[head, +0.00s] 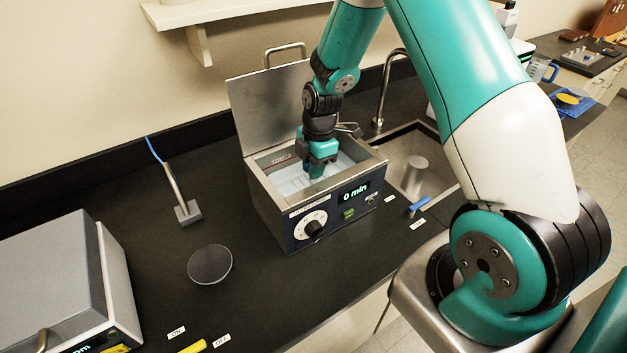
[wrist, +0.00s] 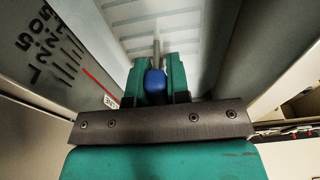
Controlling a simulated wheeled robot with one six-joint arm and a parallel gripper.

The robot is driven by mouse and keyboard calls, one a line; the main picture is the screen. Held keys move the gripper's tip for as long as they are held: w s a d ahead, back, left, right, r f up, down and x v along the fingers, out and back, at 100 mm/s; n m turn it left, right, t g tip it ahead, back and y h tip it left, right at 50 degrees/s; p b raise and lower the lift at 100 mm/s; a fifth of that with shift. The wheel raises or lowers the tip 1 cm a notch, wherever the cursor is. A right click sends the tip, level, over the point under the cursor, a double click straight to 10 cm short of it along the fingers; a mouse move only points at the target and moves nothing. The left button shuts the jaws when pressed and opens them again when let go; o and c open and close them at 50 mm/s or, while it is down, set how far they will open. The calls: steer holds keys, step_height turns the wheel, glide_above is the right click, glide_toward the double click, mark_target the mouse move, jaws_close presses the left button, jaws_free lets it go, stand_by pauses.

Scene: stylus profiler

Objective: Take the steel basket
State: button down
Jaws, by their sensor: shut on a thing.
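My gripper (head: 316,170) reaches down into the open tank of a bath with a lid, dial and display reading "0 min". In the wrist view its teal fingers (wrist: 155,80) are shut on a blue grip (wrist: 155,84) with a thin grey metal stem (wrist: 157,50), which looks like the handle of the steel basket. The basket's body is hard to make out; a pale, faintly lined surface shows behind the fingers and inside the tank. My gripper and arm hide part of the tank.
The bath's lid (head: 269,105) stands raised behind the tank, and the bath's walls (wrist: 45,60) are close around my gripper. A sink (head: 400,155) with a tap (head: 379,100) lies to the right. A round dark disc (head: 210,265) lies on the black counter (head: 150,250) to the left.

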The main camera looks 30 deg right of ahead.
steer(key=shift+r, duration=0.1)
step_height(320, 180, up, 20)
steer(key=b, duration=0.4)
steer(key=shift+b, duration=0.4)
steer(key=c, duration=1.7)
jaws_free()
jaws_close()
